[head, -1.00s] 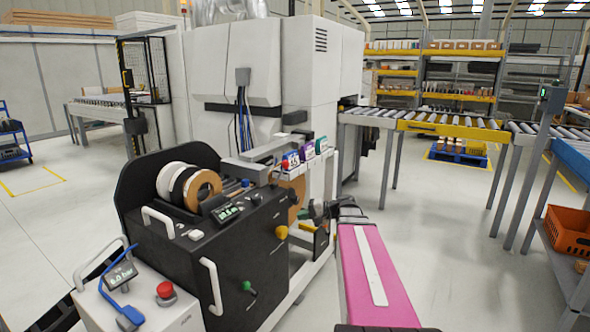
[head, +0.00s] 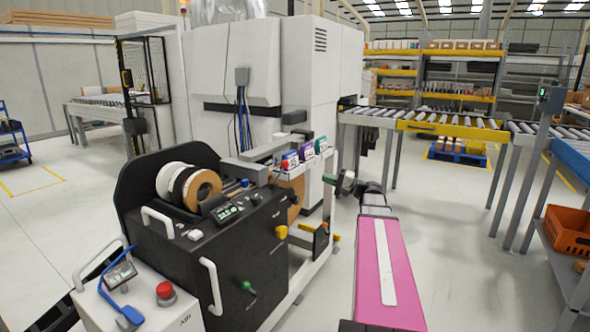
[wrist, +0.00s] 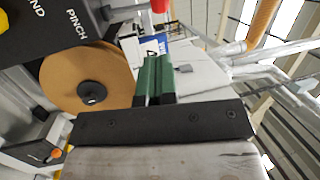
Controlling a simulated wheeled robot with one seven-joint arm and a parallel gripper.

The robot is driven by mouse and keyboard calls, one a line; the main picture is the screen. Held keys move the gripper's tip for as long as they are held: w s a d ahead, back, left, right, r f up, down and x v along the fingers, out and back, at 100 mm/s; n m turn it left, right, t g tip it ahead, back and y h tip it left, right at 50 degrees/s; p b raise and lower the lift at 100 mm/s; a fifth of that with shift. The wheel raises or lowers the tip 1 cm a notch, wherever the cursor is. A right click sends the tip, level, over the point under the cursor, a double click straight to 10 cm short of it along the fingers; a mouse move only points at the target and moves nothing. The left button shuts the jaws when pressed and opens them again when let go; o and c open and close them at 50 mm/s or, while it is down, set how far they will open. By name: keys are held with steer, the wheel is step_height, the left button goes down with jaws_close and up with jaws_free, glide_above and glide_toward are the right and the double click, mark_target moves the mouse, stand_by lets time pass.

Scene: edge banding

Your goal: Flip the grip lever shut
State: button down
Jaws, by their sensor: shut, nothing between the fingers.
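The black edge banding machine (head: 235,262) stands left of my arm. I cannot tell for sure which of its parts is the grip lever. A green-handled piece (head: 247,287) and a yellow knob (head: 281,232) sit on its black face, and a red knob (head: 284,165) is near the label cards. In the wrist view a red part (wrist: 160,5) shows at the top edge, beside a panel marked PINCH (wrist: 77,22). My gripper (head: 329,179) is right of the machine's far end, beside the cards and apart from it. Its green fingers (wrist: 153,75) are shut and empty.
A brown tape roll (wrist: 75,72) hangs left of my fingers in the wrist view. A white cabinet (head: 255,60) and roller conveyor (head: 380,118) stand behind. Floor right of my arm is clear up to the orange crate (head: 570,230).

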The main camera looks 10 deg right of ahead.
steer(key=shift+a, duration=0.1)
steer(key=x, duration=1.4)
steer(key=w+a+r+g+h, duration=0.1)
steer(key=w+a+g+h, duration=0.2)
steer(key=w+a+h, duration=0.1)
steer(key=w+a+r+m+g+h, duration=0.1)
steer(key=w+a+r+g+h, duration=0.1)
steer(key=w+a, duration=0.4)
steer(key=shift+r+m+g+h, duration=0.3)
steer(key=shift+g+h, duration=0.4)
steer(key=shift+h, duration=0.6)
steer(key=shift+w+a, duration=0.1)
steer(key=shift+w, duration=0.05)
steer(key=r+v, duration=0.1)
steer(key=v, duration=1.3)
steer(key=shift+w+a, duration=0.2)
steer(key=shift+w, duration=0.05)
